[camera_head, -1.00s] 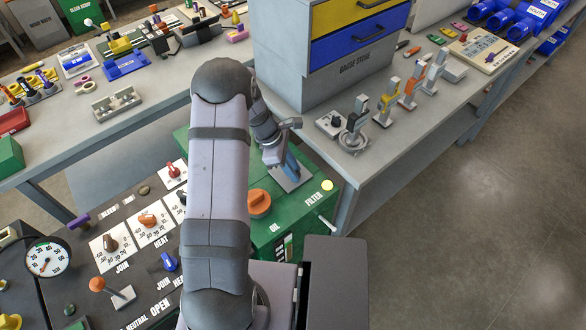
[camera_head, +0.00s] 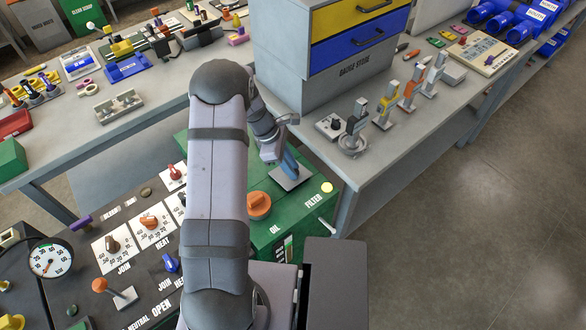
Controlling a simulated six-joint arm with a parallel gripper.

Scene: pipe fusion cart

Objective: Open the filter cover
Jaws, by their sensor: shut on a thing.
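The green box (camera_head: 295,215) with the OIL and FILTER labels stands below my arm. On its top, near the FILTER label, is a pale square plate (camera_head: 291,183) with a blue upright piece (camera_head: 289,163) on it, which looks like the filter cover and its handle. My gripper (camera_head: 279,155) reaches down from behind the arm and is shut on the blue piece. The fingertips are small and partly hidden, so the exact contact is unclear. The plate looks flat on the box; I see no clear gap under it.
The grey bench (camera_head: 385,140) with a drawer cabinet (camera_head: 350,70) and several upright tools stands close behind and right. A control panel (camera_head: 125,265) lies left. Open floor is at far right.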

